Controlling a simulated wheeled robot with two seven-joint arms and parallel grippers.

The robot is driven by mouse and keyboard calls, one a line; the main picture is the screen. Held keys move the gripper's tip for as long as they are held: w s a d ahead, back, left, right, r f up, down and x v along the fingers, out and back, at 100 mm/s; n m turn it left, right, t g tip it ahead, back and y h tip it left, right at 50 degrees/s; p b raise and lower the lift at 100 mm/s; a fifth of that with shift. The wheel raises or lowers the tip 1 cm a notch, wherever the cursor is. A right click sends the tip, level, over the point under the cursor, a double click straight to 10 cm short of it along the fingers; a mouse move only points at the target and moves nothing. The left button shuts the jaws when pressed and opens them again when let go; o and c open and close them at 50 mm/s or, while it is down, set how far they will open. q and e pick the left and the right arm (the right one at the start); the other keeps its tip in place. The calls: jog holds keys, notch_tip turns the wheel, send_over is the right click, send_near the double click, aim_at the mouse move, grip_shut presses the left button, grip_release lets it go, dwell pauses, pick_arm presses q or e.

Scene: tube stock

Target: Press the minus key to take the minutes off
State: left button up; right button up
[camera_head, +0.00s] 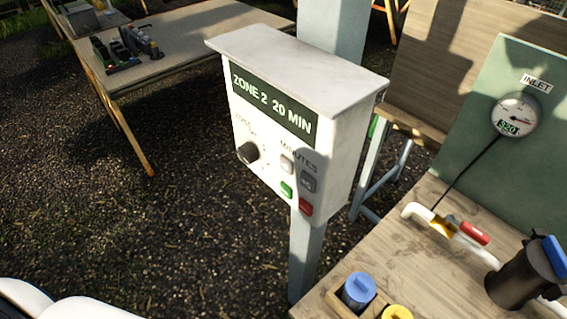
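A white control box (328,152) stands on a pale post in the middle of the view. Its display (271,105) reads "ZONE 2 20 MIN". Under the word "MINUTES" are two grey keys, a left one (287,163) and a right one (309,182); their signs are too small to tell which is minus. Below them are a green key (287,189) and a red key (306,207). A dark round knob (248,152) sits to the left of the keys. Neither gripper is in view, and nothing visible touches the keys.
A wooden bench (395,252) at the right holds a pipe with a red-handled valve (474,233), a dark canister (517,276) and a wooden tray with blue (359,290) and yellow caps. A gauge (515,115) is behind. Another table (190,40) stands back left. The space before the box is clear.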

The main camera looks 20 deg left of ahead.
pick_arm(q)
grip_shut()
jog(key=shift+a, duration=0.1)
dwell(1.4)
